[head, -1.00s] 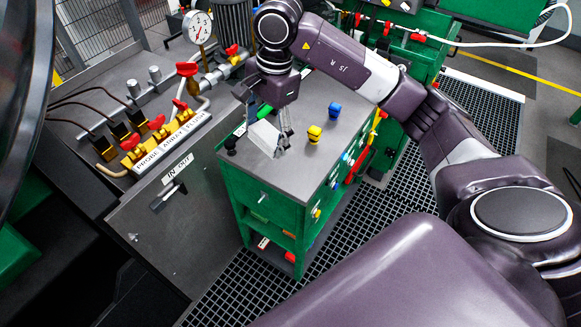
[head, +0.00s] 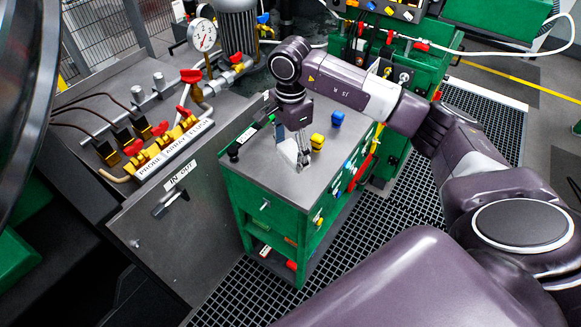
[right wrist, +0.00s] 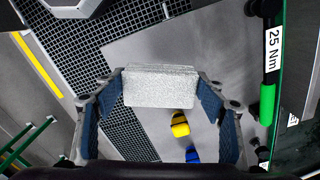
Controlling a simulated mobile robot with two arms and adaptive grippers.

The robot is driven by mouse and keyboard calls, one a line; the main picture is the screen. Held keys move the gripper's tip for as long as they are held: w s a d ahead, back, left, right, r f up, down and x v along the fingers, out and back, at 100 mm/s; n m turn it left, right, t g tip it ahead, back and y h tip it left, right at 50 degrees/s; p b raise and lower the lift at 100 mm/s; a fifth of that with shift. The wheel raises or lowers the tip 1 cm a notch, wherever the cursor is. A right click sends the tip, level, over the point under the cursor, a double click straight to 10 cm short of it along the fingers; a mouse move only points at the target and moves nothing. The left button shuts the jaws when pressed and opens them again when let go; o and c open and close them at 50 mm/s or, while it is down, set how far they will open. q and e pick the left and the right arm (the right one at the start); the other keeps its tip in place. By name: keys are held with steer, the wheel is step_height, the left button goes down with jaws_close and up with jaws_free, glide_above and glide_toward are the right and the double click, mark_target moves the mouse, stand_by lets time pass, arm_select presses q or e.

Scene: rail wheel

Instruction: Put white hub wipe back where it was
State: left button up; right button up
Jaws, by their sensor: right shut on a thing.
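The white hub wipe (head: 288,151) is a pale, grainy block above the grey top of the green tool cart. My right gripper (head: 303,160) is over the cart top and shut on the wipe. In the right wrist view the wipe (right wrist: 160,88) sits between the blue-padded fingers, with its broad face to the camera. In the head view the gripper partly covers it. I cannot tell how high it is above the cart top. My left gripper is not in view.
The green cart (head: 240,213) has a yellow piece (head: 317,141) and a blue piece (head: 338,118) on top, close to my right gripper. A green-handled torque tool (right wrist: 267,105) lies along one edge. A bench with valves and a gauge (head: 202,35) stands at left.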

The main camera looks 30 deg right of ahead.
mark_target(290, 152)
step_height(290, 152, down, 7)
steer(key=shift+f+p, duration=0.1)
steer(key=shift+p, duration=0.4)
steer(key=o, duration=1)
step_height(290, 152, up, 12)
steer(key=shift+r+b, duration=0.1)
steer(key=shift+b, duration=0.85)
